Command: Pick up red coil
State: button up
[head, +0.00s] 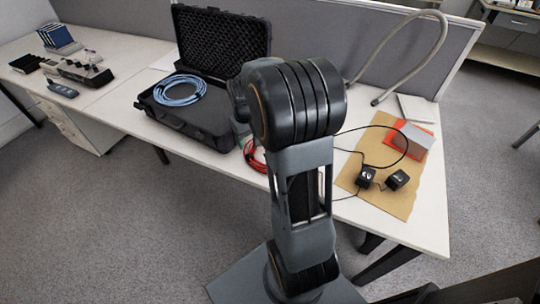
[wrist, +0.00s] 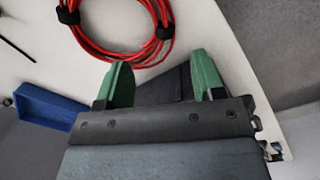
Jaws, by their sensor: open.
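The red coil (wrist: 115,45) is a bundle of red cable with black straps, lying on the white table at the top of the wrist view. Its top part is cut off by the frame. In the head view the red coil (head: 255,158) shows only in part, left of my arm, which hides the rest. My gripper (wrist: 159,66) has two green fingers, spread apart with no object held between them. The fingertips point toward the near side of the coil, and the left one is close to its lower edge. I cannot tell whether they touch.
A blue tray (wrist: 47,107) lies left of my gripper. An open black case (head: 205,137) holds a blue cable coil (head: 180,90). A brown sheet (head: 390,190) with black adapters lies on the right of the white table (head: 432,205). A grey partition (head: 385,45) stands behind.

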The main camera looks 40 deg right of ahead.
aim_at(252, 158)
notch_tip(252, 158, down, 12)
jog(key=shift+w+d+r+b, duration=0.15)
jog(key=shift+r+b, duration=0.1)
jog(key=shift+b, duration=0.2)
grip_shut()
dwell(0.7)
